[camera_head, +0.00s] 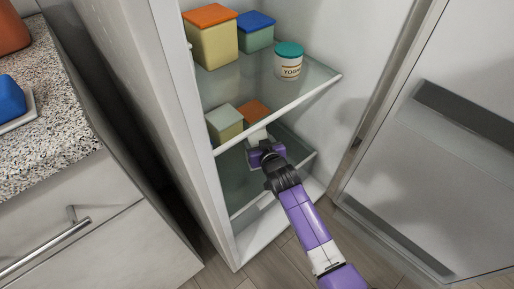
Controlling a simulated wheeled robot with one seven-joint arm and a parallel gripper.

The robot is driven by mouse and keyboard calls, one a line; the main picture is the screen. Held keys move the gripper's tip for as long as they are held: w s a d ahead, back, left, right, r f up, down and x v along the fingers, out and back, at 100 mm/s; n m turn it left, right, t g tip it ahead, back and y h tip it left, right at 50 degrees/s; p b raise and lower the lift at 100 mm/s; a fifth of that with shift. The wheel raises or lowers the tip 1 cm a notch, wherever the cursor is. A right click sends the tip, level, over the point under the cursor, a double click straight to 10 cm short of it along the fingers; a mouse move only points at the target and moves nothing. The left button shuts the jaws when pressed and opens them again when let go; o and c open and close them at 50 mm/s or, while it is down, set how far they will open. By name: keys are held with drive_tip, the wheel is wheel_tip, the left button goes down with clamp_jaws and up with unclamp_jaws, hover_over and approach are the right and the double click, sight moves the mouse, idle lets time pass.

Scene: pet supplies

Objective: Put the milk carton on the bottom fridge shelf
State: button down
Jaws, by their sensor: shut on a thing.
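The fridge stands open, with my arm reaching into its lower part. My gripper (262,150) is shut on a white thing, likely the milk carton (257,137). Only a small part of it shows beyond the fingers, and the edge of the upper shelf lies close to it in the picture. The bottom fridge shelf (237,190) is a glass plate with a pale front edge. The gripper is over its back part. I cannot tell whether the carton touches the shelf.
The upper glass shelf (262,100) holds a yellow box (210,40), a blue-lidded box (256,32) and a yogurt tub (288,62). The open door (440,150) is at right, a counter (60,110) at left.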

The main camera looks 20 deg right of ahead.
drive_tip(key=shift+w+f+b, duration=0.1)
drive_tip(key=shift+f+b, duration=0.55)
drive_tip(key=shift+f, duration=0.9)
drive_tip(key=shift+f, duration=0.1)
drive_tip(key=shift+c, duration=1.8)
unclamp_jaws()
drive_tip(key=shift+f, duration=0.15)
drive_tip(key=p+v, duration=0.4)
drive_tip(key=v, duration=0.8)
drive_tip(key=shift+r, duration=0.2)
